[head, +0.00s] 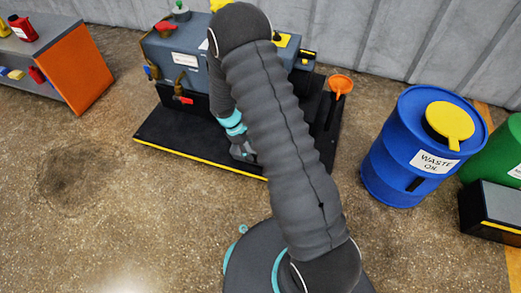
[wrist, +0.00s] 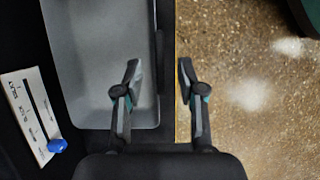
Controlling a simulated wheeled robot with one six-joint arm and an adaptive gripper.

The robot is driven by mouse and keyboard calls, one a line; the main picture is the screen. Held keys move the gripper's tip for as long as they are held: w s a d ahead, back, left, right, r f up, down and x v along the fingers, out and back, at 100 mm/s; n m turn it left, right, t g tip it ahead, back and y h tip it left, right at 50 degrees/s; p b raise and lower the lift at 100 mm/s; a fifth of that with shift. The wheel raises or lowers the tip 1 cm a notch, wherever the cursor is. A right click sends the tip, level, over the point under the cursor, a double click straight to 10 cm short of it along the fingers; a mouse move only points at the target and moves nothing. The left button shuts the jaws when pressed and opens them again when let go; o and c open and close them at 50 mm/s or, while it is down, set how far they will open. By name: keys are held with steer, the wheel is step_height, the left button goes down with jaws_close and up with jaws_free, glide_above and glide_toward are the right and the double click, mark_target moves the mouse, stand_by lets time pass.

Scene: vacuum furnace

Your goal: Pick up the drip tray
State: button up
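The drip tray is most likely the grey shallow tray (wrist: 85,60) with rounded corners in the wrist view. Its far end runs out of the picture, and it is not clearly visible in the head view, where my arm covers that area. My gripper (wrist: 158,72) is open and empty. Its left finger is over the tray's inside near the right wall, and its right finger is beyond the yellow-edged platform, over the floor. I cannot tell the fingers' height above the rim. In the head view my gripper (head: 243,152) is low by the platform's front edge.
A grey pump unit (head: 180,60) with red and blue valves stands on the black platform (head: 170,135). An orange funnel (head: 341,85) is at its right. A blue waste oil drum (head: 405,150) stands farther right. An orange-ended bench (head: 82,75) is left. The left floor is clear.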

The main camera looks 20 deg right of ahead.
mark_target(252, 154)
steer(key=x, duration=0.3)
steer(key=shift+f, duration=0.2)
jaws_close()
steer(key=shift+r, duration=0.15)
